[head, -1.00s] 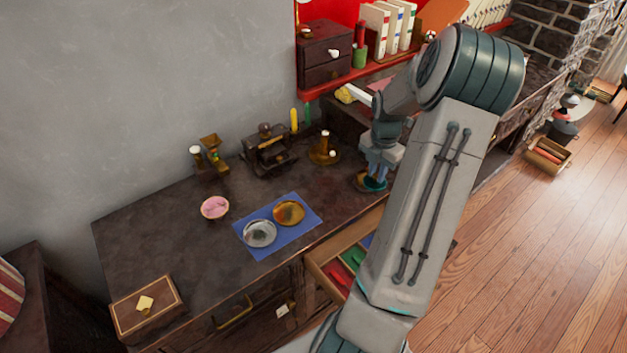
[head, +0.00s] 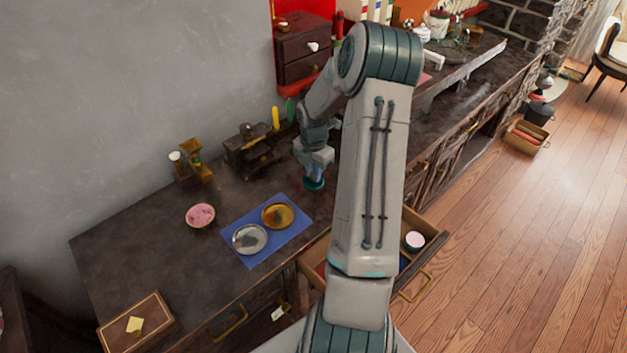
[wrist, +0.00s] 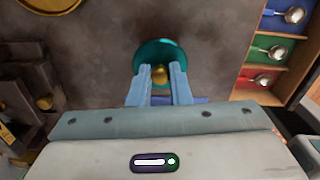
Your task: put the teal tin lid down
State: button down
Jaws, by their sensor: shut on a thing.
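The teal tin lid (wrist: 152,52) is round with a gold knob (wrist: 160,74). My gripper (wrist: 160,80) is shut on the knob, one pale blue finger on each side. In the head view the lid (head: 314,184) is under my gripper (head: 315,170), right of the blue mat (head: 262,247), over the dark tabletop. I cannot tell whether it touches the top. A silver disc (head: 249,239) and a gold disc (head: 278,216) lie on the mat.
A pink-filled bowl (head: 200,215), a brass device (head: 190,165) and a dark mechanism (head: 250,150) stand behind and left. An open drawer holding a pale round item (head: 415,240) is at the front right. Spoons lie in coloured compartments (wrist: 273,50). My arm hides part of the tabletop.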

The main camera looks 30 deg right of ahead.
jog(key=shift+f, duration=1.95)
jog(key=shift+f, duration=0.2)
jog(key=c, duration=1.3)
grip_release()
jog(key=shift+c, duration=0.2)
